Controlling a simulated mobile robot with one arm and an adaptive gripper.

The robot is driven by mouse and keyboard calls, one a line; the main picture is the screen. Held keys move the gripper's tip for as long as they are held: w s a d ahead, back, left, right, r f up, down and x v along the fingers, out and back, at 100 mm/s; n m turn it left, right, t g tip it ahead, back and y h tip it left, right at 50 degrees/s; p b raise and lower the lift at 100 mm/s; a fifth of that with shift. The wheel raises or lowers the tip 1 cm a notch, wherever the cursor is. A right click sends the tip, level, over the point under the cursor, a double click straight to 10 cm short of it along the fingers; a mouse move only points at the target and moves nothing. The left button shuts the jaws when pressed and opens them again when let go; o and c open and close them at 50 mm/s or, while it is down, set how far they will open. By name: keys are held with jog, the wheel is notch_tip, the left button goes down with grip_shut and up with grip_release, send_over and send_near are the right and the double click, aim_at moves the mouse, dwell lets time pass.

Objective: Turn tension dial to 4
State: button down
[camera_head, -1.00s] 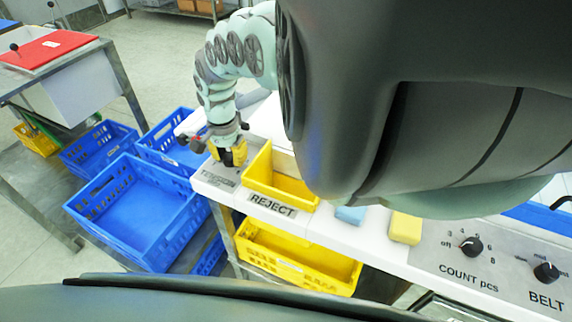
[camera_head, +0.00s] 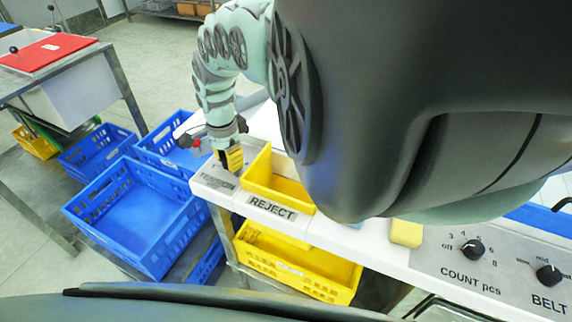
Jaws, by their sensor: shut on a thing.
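The tension dial's grey panel (camera_head: 211,179) sits at the left end of the white counter, its lettering partly covered. My gripper (camera_head: 230,162) points down over this panel with its yellow and black fingers low against it. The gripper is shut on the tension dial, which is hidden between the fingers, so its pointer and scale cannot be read.
A yellow REJECT bin (camera_head: 278,188) stands just right of my gripper. The COUNT pcs dial (camera_head: 473,249) and BELT dial (camera_head: 549,275) are on the panel at right. Blue crates (camera_head: 140,215) stand on the left. A yellow block (camera_head: 406,233) lies on the counter.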

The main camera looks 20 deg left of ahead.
jog(key=shift+f, duration=0.1)
jog(key=c, duration=0.5)
grip_release()
jog(key=shift+c, duration=0.2)
jog(key=shift+r, duration=0.2)
notch_tip(320, 180, up, 8)
jog(key=shift+w+r, duration=0.1)
jog(key=shift+r, duration=0.15)
notch_tip(320, 180, up, 3)
jog(key=shift+r, duration=0.1)
dwell(0.7)
